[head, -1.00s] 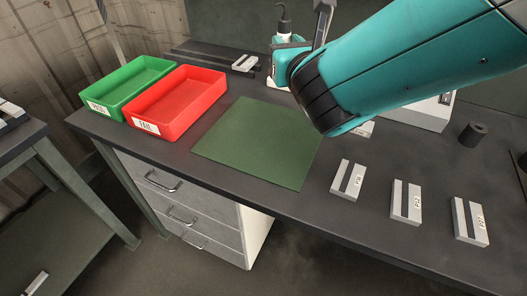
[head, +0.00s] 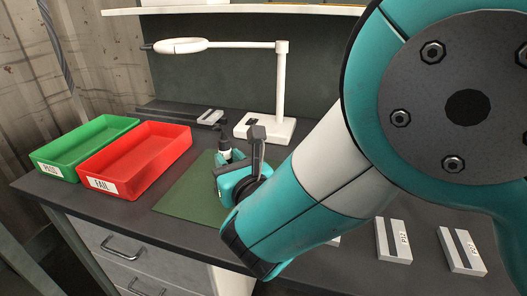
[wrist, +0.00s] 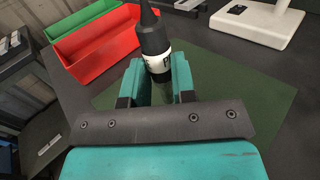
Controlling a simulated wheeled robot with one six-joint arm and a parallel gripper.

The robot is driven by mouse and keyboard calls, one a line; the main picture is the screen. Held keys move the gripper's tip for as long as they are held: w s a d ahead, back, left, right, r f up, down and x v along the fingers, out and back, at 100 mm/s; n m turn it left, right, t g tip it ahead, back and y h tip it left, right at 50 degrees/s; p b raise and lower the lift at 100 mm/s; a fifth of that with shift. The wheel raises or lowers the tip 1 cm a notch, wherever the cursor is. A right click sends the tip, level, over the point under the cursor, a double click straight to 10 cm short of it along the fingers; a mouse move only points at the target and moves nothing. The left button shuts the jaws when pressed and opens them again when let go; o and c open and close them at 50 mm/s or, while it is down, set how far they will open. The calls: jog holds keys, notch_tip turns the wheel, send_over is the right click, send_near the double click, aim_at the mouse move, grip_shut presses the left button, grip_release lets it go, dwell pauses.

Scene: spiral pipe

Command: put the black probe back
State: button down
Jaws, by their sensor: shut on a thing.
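The black probe (wrist: 153,36) has a white label band with a letter on it that looks like P. My gripper (wrist: 157,78) is shut on it in the wrist view, and the probe's tip points up and away, above the green mat. In the head view the probe (head: 223,138) stands up out of my gripper (head: 230,165), over the green mat (head: 182,196). The lower end of the probe is hidden by the jaws. I cannot make out a holder for the probe in the current frames.
A green PASS tray (head: 88,140) and a red FAIL tray (head: 150,155) stand at the left. A white lamp (head: 281,85) stands behind the gripper. A small grey block (head: 210,117) lies at the back. Labelled blocks (head: 393,241) lie at the front right, partly behind my arm.

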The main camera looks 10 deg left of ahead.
notch_tip(320, 180, down, 4)
jog(key=shift+f+b, duration=0.1)
jog(key=shift+b, duration=0.6)
jog(key=shift+f, duration=0.15)
jog(key=c, duration=0.9)
grip_release()
jog(key=shift+c, duration=0.2)
jog(key=shift+s, duration=0.1)
